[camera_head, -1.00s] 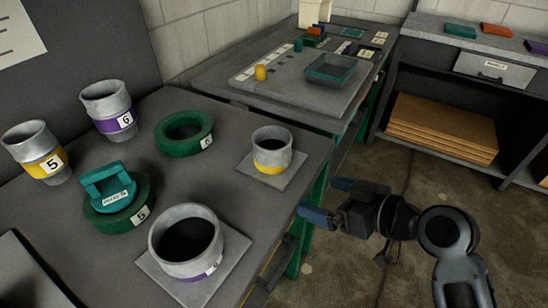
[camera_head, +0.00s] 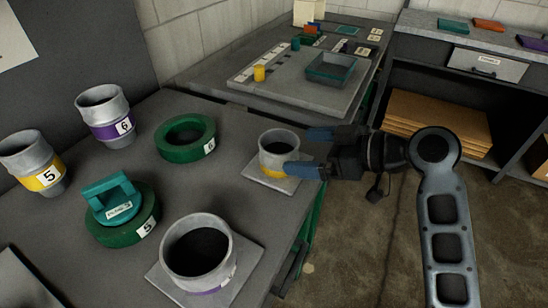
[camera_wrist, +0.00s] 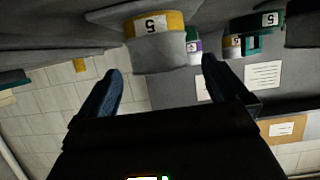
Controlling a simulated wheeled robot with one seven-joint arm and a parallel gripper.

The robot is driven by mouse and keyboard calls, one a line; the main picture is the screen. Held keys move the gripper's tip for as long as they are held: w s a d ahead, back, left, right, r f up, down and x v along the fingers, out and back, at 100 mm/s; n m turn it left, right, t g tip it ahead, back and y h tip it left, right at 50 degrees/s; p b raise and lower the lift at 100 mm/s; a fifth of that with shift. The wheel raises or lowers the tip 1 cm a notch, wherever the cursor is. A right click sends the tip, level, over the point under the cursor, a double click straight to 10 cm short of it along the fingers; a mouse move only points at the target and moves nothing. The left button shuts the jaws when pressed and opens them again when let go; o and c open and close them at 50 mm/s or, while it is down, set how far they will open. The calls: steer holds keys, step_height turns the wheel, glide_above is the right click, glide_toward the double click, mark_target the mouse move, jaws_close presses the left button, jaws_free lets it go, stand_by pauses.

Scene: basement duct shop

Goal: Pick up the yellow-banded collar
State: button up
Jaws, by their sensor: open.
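The yellow-banded collar (camera_head: 279,143) is a short grey ring with a yellow band low on its side. It stands upright on a square grey plate (camera_head: 252,177) at the right edge of the near table. My gripper (camera_head: 313,152) is open, to the right of the collar, with one blue fingertip overlapping its band in the head view. In the wrist view the collar (camera_wrist: 158,50) appears upside down with a "5" label, ahead of and between the open fingers (camera_wrist: 161,68). Contact cannot be told. The jaws hold nothing.
A purple-banded collar (camera_head: 197,252) stands on another plate in front. A yellow-banded "5" piece (camera_head: 35,162), a purple-banded "6" piece (camera_head: 105,117), a green ring (camera_head: 185,138) and a teal-handled green ring (camera_head: 120,212) stand left. A second table (camera_head: 215,82) stands behind.

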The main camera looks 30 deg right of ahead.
mark_target(279, 147)
steer(key=shift+p+x, duration=0.45)
steer(key=shift+x, duration=3.1)
steer(key=shift+d+r, duration=0.1)
steer(key=c, duration=0.9)
steer(key=shift+w+r, duration=0.1)
steer(key=shift+r, duration=0.05)
